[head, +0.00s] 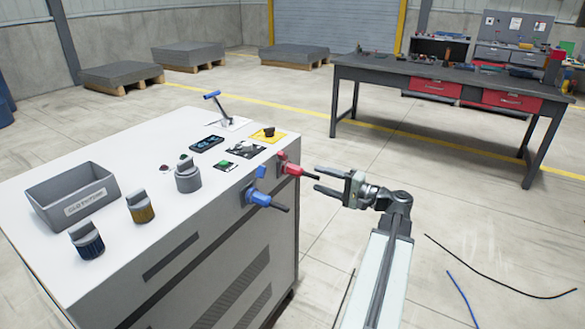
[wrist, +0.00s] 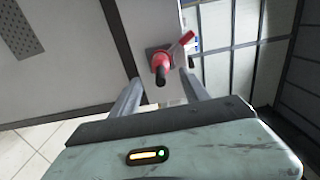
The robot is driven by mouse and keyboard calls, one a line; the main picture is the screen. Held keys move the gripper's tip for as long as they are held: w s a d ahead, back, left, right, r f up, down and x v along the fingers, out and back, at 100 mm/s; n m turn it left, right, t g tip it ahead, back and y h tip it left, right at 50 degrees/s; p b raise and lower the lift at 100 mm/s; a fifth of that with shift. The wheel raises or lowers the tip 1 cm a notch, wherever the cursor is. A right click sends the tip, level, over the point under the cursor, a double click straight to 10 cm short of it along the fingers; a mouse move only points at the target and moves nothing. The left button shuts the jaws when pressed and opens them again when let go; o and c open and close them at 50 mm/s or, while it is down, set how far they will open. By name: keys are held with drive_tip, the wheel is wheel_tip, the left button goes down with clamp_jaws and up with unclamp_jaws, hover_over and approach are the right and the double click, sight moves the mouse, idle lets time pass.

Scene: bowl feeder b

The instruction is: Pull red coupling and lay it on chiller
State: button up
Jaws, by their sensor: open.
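The red coupling (head: 292,169) sticks out of the side face of the chiller (head: 140,262), near its far right corner. It has a red body, a raised red lever and a dark hose end. My gripper (head: 316,178) is open and empty, its fingers pointing at the coupling from the right. In the wrist view, the red coupling (wrist: 161,64) lies ahead of and between the two fingers of my gripper (wrist: 161,84). Whether the fingertips reach past its dark end is hard to tell. The chiller's white top carries several objects.
A blue coupling (head: 258,198) sits on the same face, just left of the red one. A grey bin (head: 72,197), knobs and small panels occupy the chiller top. A workbench (head: 440,76) stands behind. Loose cables (head: 500,285) lie on the floor at right.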

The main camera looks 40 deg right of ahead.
sight(302, 173)
drive_tip(key=shift+w, duration=0.15)
drive_tip(key=x, duration=0.8)
drive_tip(key=shift+w+a+r, duration=0.1)
drive_tip(key=shift+w, duration=0.2)
drive_tip(key=shift+a, duration=0.1)
idle(0.3)
idle(0.7)
drive_tip(key=shift+c, duration=0.3)
clamp_jaws()
drive_tip(key=shift+s, duration=0.2)
